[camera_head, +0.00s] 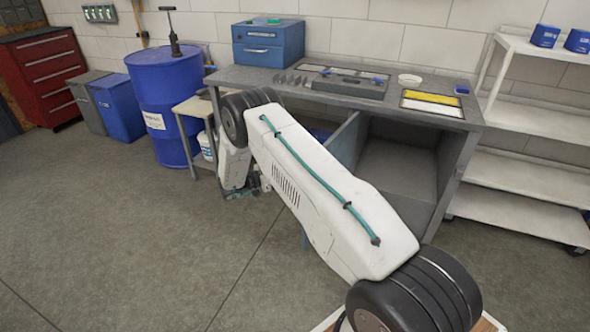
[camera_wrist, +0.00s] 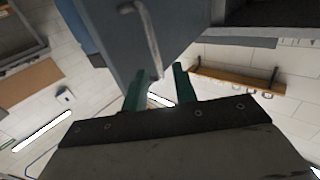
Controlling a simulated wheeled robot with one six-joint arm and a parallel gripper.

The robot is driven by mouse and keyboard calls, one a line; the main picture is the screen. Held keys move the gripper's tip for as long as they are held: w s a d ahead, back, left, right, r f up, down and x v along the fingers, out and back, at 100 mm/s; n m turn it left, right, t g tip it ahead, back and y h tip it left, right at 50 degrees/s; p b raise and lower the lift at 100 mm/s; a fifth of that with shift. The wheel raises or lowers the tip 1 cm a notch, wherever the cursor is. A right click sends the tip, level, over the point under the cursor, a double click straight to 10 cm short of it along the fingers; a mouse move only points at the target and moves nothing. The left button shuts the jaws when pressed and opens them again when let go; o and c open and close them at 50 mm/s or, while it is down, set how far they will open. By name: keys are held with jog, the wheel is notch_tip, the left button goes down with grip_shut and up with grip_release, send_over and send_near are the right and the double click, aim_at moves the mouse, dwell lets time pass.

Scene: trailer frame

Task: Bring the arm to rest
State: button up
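My white arm stretches from the lower right of the head view toward the workbench (camera_head: 460,122), with its forearm bent down near the bench's left end. My gripper (camera_head: 243,190) is small and dark there, low in front of the bench. In the wrist view its two green fingers (camera_wrist: 159,84) stand apart with nothing held between them. A blue-grey panel with a bar handle (camera_wrist: 150,38) shows just beyond the fingers; I cannot tell whether they touch it.
A blue drum (camera_head: 165,95) and a small side table (camera_head: 192,107) stand left of the bench. Blue and grey bins and a red drawer cabinet (camera_head: 48,75) are farther left. A white shelf cart (camera_head: 530,190) stands right. The floor (camera_head: 110,240) at left is clear.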

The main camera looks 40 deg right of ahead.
jog(key=shift+v, duration=1.2)
